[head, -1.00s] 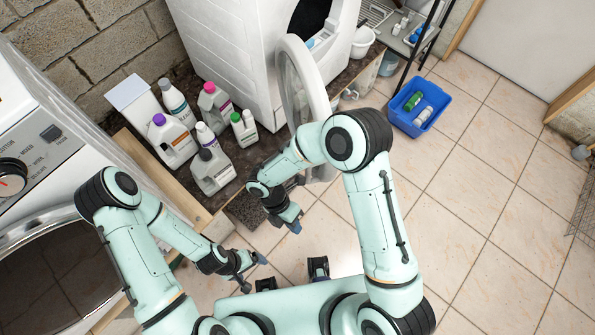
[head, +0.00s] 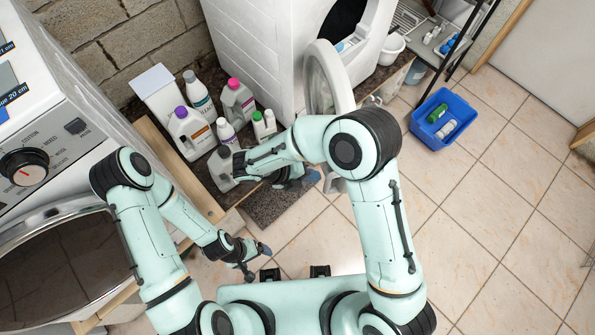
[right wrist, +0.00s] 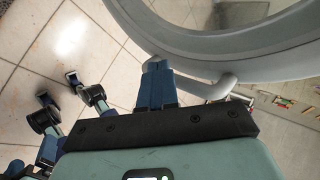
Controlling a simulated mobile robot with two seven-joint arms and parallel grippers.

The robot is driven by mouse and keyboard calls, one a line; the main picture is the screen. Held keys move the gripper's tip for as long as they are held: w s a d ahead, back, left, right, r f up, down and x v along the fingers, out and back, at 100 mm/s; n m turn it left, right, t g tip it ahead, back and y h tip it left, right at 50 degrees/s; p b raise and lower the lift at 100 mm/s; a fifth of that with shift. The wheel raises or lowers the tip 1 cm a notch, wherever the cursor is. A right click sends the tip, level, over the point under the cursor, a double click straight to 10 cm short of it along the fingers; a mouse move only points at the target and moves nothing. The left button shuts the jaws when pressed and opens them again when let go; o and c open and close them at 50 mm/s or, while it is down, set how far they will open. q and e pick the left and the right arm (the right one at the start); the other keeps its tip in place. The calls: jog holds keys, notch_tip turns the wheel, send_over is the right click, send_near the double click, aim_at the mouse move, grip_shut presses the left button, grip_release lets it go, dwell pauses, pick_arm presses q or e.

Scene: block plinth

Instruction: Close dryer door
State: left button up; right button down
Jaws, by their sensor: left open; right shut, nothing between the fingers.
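The dryer (head: 262,50) is the white machine at the top, with its round opening partly in view. Its round glass door (head: 347,78) stands wide open, swung out toward me. In the right wrist view the grey door rim (right wrist: 215,66) and a curved handle-like part (right wrist: 212,88) fill the upper right. My right gripper (head: 312,177) is shut and empty by the lower part of the door. In the right wrist view its fingers (right wrist: 155,80) are at the rim; I cannot tell whether they touch. My left gripper (head: 257,262) is open and empty, low and away from the door.
Several detergent bottles (head: 190,130) stand left of the dryer. Another white front-loading machine (head: 45,135) with a shut door is at the left. A blue bin (head: 441,120) and a rack stand to the right. The tiled floor (head: 500,220) at the right is clear.

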jog(key=shift+w+d+f, duration=0.1)
jog(key=shift+w+d, duration=0.05)
jog(key=shift+d, duration=0.95)
jog(key=shift+w+d+f, duration=0.1)
jog(key=shift+w+d, duration=0.05)
jog(key=shift+d, duration=0.95)
